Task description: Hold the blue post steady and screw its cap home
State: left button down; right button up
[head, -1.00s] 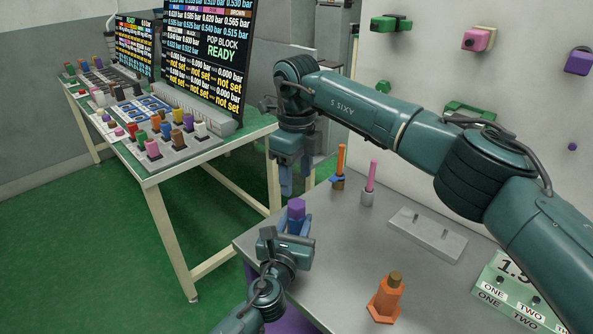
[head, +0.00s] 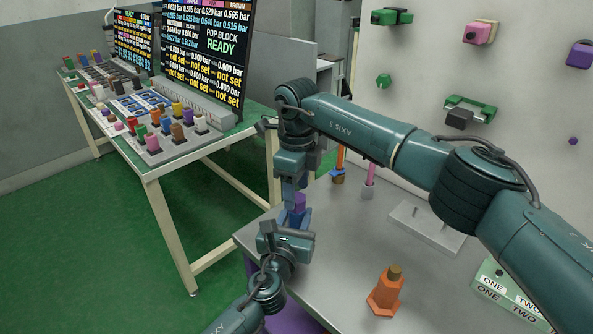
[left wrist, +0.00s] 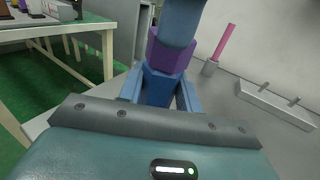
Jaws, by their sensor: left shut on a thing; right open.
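The blue post (left wrist: 158,86) stands upright between the fingers of my left gripper (head: 294,222), which is shut on it near the table's left corner. A purple six-sided cap (head: 300,201) sits on top of the post. It also shows in the left wrist view (left wrist: 168,52). My right gripper (head: 295,188) points down from above, right at the cap, its fingers open. In the left wrist view a blue finger of it covers the upper part of the cap. I cannot tell whether the fingers touch the cap. The cap's thread is hidden.
An orange post with a brown cap (head: 385,291) stands at the front of the grey table. Behind are an orange rod (head: 340,157), a pink rod (head: 370,174) and a grey block with pegs (head: 428,228). A green labelled block (head: 510,291) lies at the right.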

jog(key=shift+f, duration=1.3)
jog(key=shift+c, duration=0.3)
jog(key=c, duration=0.9)
jog(key=o, duration=1.1)
notch_tip(320, 180, up, 12)
jog(key=shift+r, duration=0.1)
pick_arm(q)
jog(key=c, duration=0.9)
grip_release()
